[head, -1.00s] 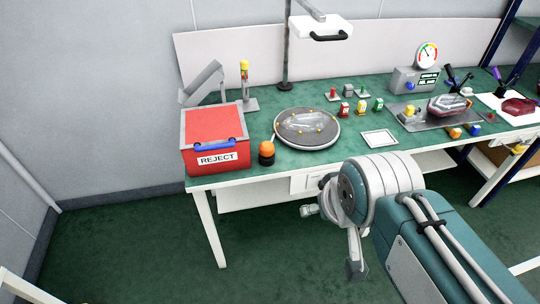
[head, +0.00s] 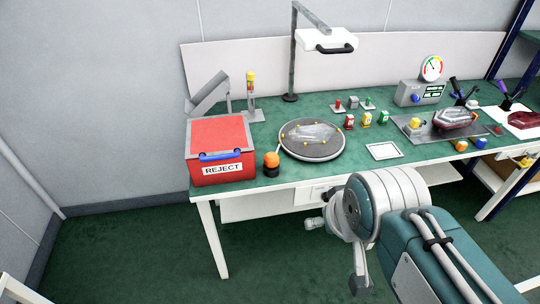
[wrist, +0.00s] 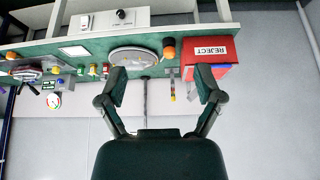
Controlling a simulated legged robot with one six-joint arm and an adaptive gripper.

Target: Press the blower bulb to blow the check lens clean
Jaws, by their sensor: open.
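An orange dome on a black base (head: 271,161), which looks like the blower bulb, stands at the bench's front edge beside the red bin. It also shows in the upside-down wrist view (wrist: 169,48). To its right a clear lens (head: 312,134) lies on a round grey plate (head: 320,153) with yellow pegs around it. I cannot tell for sure that it is the check lens. My gripper (wrist: 160,84) is open and empty, its two fingers spread wide, apart from the bench things. In the head view my arm hides most of it, in front of the bench.
The red REJECT bin (head: 220,135) stands at the left end of the green bench (head: 360,170). A lamp on a post (head: 293,60) rises behind the plate. Small coloured blocks, a white tray (head: 384,151) and a gauge box (head: 420,92) are to the right. Floor at left is clear.

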